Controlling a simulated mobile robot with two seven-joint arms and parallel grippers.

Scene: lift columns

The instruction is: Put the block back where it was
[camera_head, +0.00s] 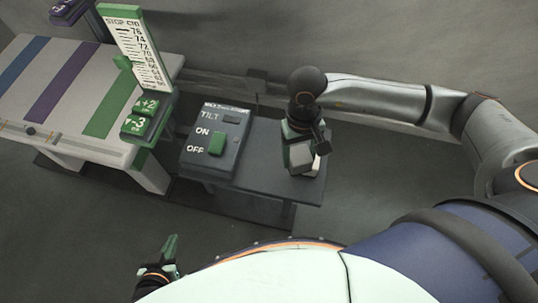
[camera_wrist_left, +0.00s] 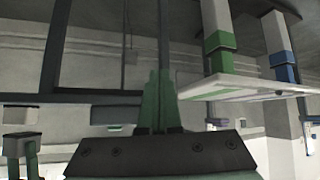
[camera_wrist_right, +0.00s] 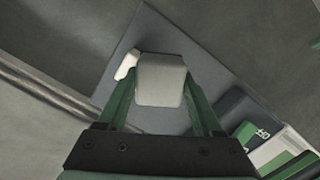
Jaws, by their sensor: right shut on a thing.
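A light grey block (camera_wrist_right: 161,80) sits between the green fingers of my right gripper (camera_wrist_right: 160,95), which is shut on it. In the head view the block (camera_head: 300,156) is over the right end of the dark grey table (camera_head: 270,180); I cannot tell whether it touches the top. My right gripper (camera_head: 301,143) reaches down to it from above. A small white piece (camera_wrist_right: 126,66) shows beside the block, partly hidden by it. My left gripper (camera_head: 168,258) is low at the bottom left, away from the tables. In the left wrist view its fingers (camera_wrist_left: 158,100) are together and empty.
A dark box with a green switch (camera_head: 217,144), marked TILT, ON and OFF, stands on the dark table's left part. Left of it is a pale striped platform (camera_head: 60,98) with a tall centimetre scale (camera_head: 139,52) and green +2 and -3 buttons (camera_head: 145,115). Floor in front is clear.

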